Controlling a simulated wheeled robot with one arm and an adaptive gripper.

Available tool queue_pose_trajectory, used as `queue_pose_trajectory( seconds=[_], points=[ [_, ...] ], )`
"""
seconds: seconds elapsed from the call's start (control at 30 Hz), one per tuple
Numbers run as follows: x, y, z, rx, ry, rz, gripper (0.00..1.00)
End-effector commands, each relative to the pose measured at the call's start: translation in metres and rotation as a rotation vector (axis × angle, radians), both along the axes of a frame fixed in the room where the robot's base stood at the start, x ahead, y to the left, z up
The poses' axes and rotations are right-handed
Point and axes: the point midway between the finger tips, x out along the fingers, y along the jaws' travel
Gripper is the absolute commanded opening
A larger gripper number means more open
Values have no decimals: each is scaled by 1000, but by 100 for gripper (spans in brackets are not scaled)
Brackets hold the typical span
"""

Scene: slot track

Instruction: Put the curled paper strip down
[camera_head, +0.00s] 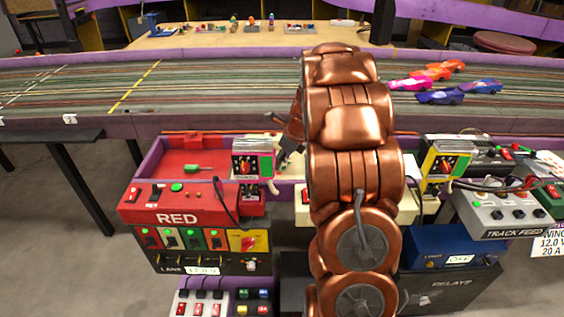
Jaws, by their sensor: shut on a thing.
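My copper-coloured arm rises through the middle of the head view and hides much of what lies behind it. My gripper (285,156) shows only in part as a small dark shape just left of the arm, above the back of the control bench. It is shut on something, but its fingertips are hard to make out. I cannot clearly pick out the curled paper strip; it is hidden or too small to tell at the gripper.
A red control box (178,216) stands left of my arm, beside a red tray (190,160). A track feed box (513,215) and a blue box (452,246) stand right. Behind runs the slot track (215,88) with several toy cars (440,97) at right.

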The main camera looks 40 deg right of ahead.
Motion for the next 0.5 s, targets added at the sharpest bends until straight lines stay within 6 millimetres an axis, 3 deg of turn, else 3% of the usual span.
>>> queue_pose_trajectory(
  seconds=[0.43, 0.47, 0.5],
  points=[
    [1, -1, -9, -1, -2, -1, 31],
    [1, -1, -9, -1, -2, -1, 43],
    [1, -1, -9, -2, -2, -1, 47]
  ],
)
